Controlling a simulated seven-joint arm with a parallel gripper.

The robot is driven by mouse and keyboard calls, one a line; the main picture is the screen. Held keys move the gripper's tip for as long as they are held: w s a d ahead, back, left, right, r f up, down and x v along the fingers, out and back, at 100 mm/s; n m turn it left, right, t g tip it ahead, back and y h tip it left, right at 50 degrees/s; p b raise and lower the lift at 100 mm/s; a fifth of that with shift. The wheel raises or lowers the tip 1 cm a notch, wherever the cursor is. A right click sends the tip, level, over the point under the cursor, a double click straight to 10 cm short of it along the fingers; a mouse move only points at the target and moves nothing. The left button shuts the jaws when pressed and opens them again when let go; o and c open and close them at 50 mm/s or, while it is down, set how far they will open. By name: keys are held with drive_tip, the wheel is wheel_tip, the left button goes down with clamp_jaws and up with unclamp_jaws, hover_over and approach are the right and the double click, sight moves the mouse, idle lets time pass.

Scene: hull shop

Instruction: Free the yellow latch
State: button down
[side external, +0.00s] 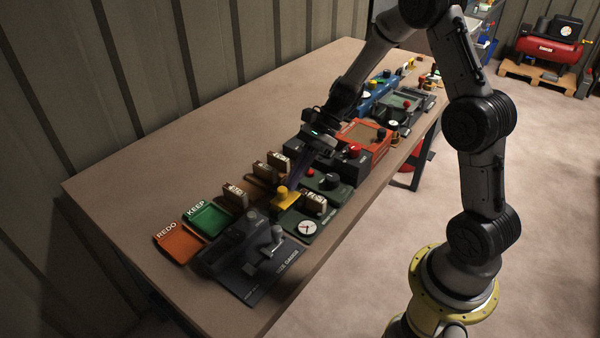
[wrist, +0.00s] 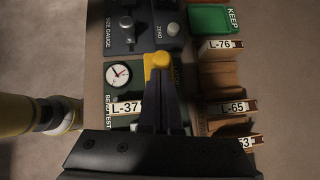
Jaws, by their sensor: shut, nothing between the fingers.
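The yellow latch (side external: 284,197) sits on the dark green bend test unit (side external: 291,223), beside its round dial. In the wrist view the latch (wrist: 157,62) shows just beyond my fingertips. My gripper (side external: 292,184) reaches down from the upper right and its fingers are shut with nothing between them. In the wrist view the fingertips (wrist: 159,76) are right at the near side of the latch. I cannot tell whether they touch it. The fingers hide the near part of the latch and some of the unit.
A block marked L-37 (wrist: 125,108) lies on the unit. Blocks L-76 (wrist: 222,45) and L-65 (wrist: 232,107) stand in a wooden rack. The dark size gauge (side external: 250,263), green KEEP tray (side external: 208,220) and orange REDO tray (side external: 176,243) are close by. The table's back left is bare.

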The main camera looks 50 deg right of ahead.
drive_tip(key=shift+a, duration=0.2)
drive_tip(key=d, duration=0.4)
drive_tip(key=shift+s+d+r, duration=0.15)
drive_tip(key=shift+s+d, duration=0.15)
drive_tip(key=shift+d, duration=0.1)
drive_tip(key=v, duration=0.9)
drive_tip(key=shift+r, duration=0.35)
